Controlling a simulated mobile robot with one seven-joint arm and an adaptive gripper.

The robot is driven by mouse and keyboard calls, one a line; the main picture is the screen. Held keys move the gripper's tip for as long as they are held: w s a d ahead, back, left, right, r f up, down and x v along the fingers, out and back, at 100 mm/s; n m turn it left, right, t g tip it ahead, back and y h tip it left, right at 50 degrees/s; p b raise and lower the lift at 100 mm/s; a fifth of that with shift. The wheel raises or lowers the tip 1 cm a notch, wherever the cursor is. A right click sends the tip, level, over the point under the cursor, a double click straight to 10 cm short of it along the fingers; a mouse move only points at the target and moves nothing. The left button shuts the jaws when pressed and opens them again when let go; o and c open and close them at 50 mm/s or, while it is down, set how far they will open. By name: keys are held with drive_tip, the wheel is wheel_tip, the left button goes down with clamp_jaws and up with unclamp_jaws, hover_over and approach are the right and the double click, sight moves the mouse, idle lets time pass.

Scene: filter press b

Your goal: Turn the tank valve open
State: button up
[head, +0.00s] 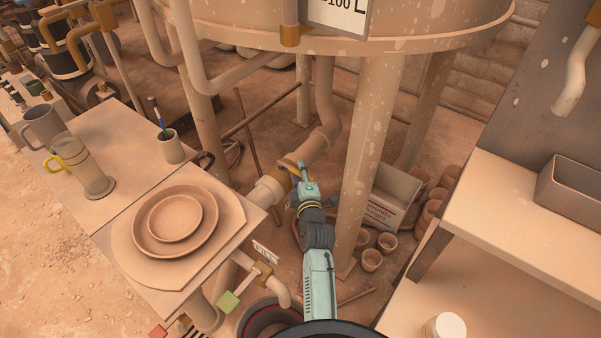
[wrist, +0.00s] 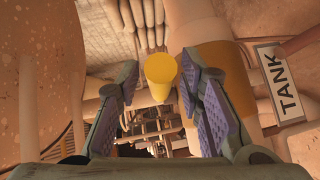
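The tank valve's yellow handle (wrist: 160,72) shows end-on in the wrist view, in the space between my two fingers. Its brass body (wrist: 213,78) sits behind the right finger, on a pale pipe, with a "TANK" label (wrist: 279,84) to the right. My gripper (wrist: 157,90) is open, fingers on either side of the handle, with gaps visible on both sides. In the head view my gripper (head: 298,170) is at the pipe below the big tank (head: 235,28), and it hides most of the valve.
A tank leg (head: 372,140) stands just right of my arm. Left is a table with stacked plates (head: 175,222), a jug and cups. A second valve (head: 262,270) with a label sits lower, above a bucket (head: 268,318). A shelf (head: 530,215) is at right.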

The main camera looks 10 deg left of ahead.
clamp_jaws()
idle(0.7)
